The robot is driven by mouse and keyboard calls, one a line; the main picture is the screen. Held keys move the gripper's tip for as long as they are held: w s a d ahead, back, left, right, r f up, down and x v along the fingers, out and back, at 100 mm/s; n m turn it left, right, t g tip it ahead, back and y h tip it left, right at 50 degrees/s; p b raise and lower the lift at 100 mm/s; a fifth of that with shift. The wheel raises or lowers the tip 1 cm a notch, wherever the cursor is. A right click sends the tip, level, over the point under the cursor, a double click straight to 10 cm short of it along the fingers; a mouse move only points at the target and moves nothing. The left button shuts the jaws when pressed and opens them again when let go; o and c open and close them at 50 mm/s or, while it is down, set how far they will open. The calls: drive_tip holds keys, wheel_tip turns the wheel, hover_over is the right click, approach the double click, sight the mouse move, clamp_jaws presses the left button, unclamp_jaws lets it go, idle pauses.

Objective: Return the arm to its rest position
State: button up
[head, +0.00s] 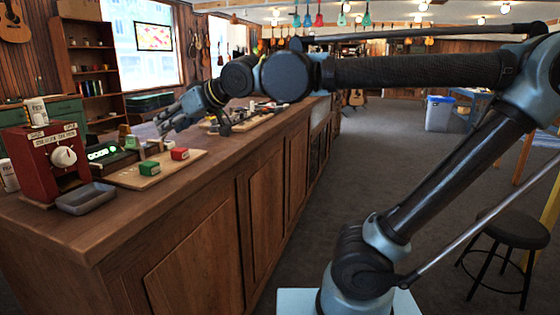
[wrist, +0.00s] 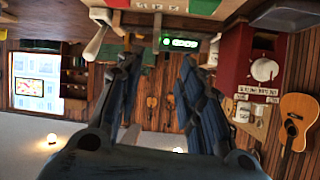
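My arm reaches from the lower right of the head view, across the top, to above the wooden counter (head: 130,207) on the left. My gripper (head: 163,122) is over the counter, beyond the board with the small boxes. In the wrist view my gripper (wrist: 160,62) shows two dark blue fingers spread apart with nothing between them. The gripper is open and empty. The wrist picture is upside down, with the counter at its top.
A black stool (head: 512,229) is at right. The aisle floor is clear.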

drive_tip(key=w+d+f+m+t+h, duration=0.1)
drive_tip(key=w+d+f+m+h, duration=0.1)
drive_tip(key=w+d+f, duration=0.35)
drive_tip(key=w+d+f+m+h, duration=0.25)
drive_tip(key=d+f, duration=0.35)
drive_tip(key=d, duration=0.5)
drive_tip(key=w+d+f+m+t+h, duration=0.1)
drive_tip(key=w+d+f+h, duration=0.3)
drive_tip(key=d, duration=0.4)
drive_tip(key=s+d+f+m+g+h, duration=0.1)
drive_tip(key=s+d+f+m, duration=0.1)
drive_tip(key=d+f, duration=0.4)
drive_tip(key=s+d+f+m+g+h, duration=0.1)
drive_tip(key=s+d+f+m+g, duration=0.1)
drive_tip(key=s+d+f, duration=0.3)
drive_tip(key=s+d+f+m+g+h, duration=0.1)
drive_tip(key=s+d+f, duration=0.3)
drive_tip(key=d, duration=0.6)
wheel_tip(320, 180, down, 3)
drive_tip(key=shift+d+r+m+g, duration=0.15)
drive_tip(key=shift+d+m+g, duration=0.2)
drive_tip(key=shift+m, duration=0.3)
